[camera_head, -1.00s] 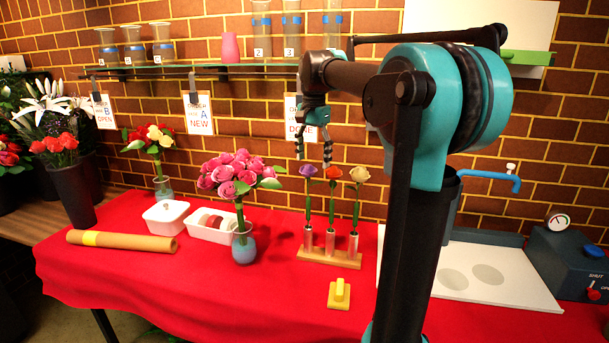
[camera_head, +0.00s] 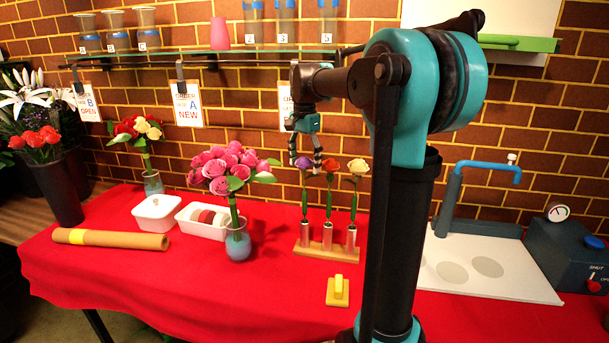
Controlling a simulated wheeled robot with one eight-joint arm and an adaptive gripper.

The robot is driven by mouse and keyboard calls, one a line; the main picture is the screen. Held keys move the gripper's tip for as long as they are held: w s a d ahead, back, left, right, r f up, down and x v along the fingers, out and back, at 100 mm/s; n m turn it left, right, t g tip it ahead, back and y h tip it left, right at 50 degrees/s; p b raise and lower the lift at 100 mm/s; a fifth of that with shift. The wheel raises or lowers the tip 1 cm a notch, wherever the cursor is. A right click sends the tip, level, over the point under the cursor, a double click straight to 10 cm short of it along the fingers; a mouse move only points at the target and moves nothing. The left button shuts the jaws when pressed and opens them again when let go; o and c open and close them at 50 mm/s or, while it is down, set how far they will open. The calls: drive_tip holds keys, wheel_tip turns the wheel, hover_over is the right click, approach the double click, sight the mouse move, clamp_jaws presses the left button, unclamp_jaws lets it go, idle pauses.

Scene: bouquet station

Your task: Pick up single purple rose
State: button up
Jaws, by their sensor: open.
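The single purple rose (camera_head: 304,163) stands upright in the left tube of a small wooden stand (camera_head: 325,250). A red-orange rose (camera_head: 330,166) and a pale yellow rose (camera_head: 357,167) stand in the middle and right tubes. My gripper (camera_head: 305,161) is open, points down, and its fingertips are at about the height of the purple bloom in the picture. Its fingers overlap the purple rose's area in view. I cannot tell whether they touch it or are behind or in front of it.
A pink bouquet in a blue vase (camera_head: 237,245) stands left of the stand. A yellow block (camera_head: 338,291) lies in front of it. A glass shelf (camera_head: 240,51) with vases runs above. Bare red cloth (camera_head: 250,298) is free in front.

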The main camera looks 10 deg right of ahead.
sight(305, 171)
drive_tip(key=shift+f, duration=1.6)
drive_tip(key=c, duration=1.3)
